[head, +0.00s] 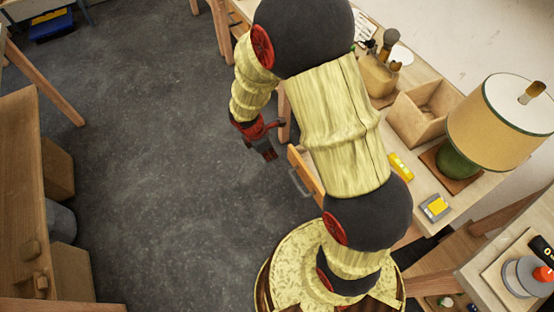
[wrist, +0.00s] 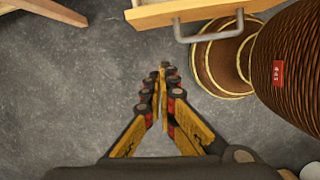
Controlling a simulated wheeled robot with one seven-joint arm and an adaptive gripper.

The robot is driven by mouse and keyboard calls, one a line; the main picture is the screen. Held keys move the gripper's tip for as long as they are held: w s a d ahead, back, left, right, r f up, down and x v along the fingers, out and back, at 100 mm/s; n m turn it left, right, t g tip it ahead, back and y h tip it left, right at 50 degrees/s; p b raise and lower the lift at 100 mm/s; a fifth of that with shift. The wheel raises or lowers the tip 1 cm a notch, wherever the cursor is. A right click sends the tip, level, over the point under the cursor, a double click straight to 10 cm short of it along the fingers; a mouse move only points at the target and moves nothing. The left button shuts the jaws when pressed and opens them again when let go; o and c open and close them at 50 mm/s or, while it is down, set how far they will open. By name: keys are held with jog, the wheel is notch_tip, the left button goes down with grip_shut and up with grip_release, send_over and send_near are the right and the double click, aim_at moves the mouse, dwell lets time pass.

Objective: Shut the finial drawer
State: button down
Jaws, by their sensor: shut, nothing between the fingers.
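The finial drawer (head: 306,170) sticks out from the front of the workbench, so it stands open by some amount. Its grey bar handle (head: 299,183) faces the open floor. My arm hides much of the drawer and its inside in the head view. In the wrist view the drawer's wooden front (wrist: 190,10) and its handle (wrist: 208,32) show at the top edge. My gripper (head: 270,154) is shut and empty, in front of the bench and apart from the drawer. In the wrist view its closed fingertips (wrist: 165,70) point towards bare floor, below the handle.
On the bench stand a lamp with a tan shade (head: 500,120), an open wooden box (head: 424,112), a yellow level (head: 401,166) and a small yellow-and-grey device (head: 435,208). Another bench (head: 18,180) stands at the left. The grey floor (head: 160,170) between is clear.

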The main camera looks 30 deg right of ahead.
jog(key=d+f+n+b, duration=0.1)
jog(key=d+f+b, duration=0.4)
jog(key=f, duration=0.4)
jog(key=shift+w+d+f+n+b, duration=0.3)
jog(key=shift+w+d+f+b, duration=0.1)
jog(key=shift+d, duration=0.3)
jog(key=shift+d, duration=0.15)
jog(key=d+p, duration=0.3)
jog(key=d, duration=0.4)
jog(key=d+p, duration=0.3)
jog(key=d, duration=0.5)
jog(key=d+p, duration=0.4)
jog(key=d, duration=0.3)
jog(key=shift+w+d, duration=0.25)
jog(key=shift+w, duration=0.1)
jog(key=shift+a, duration=0.1)
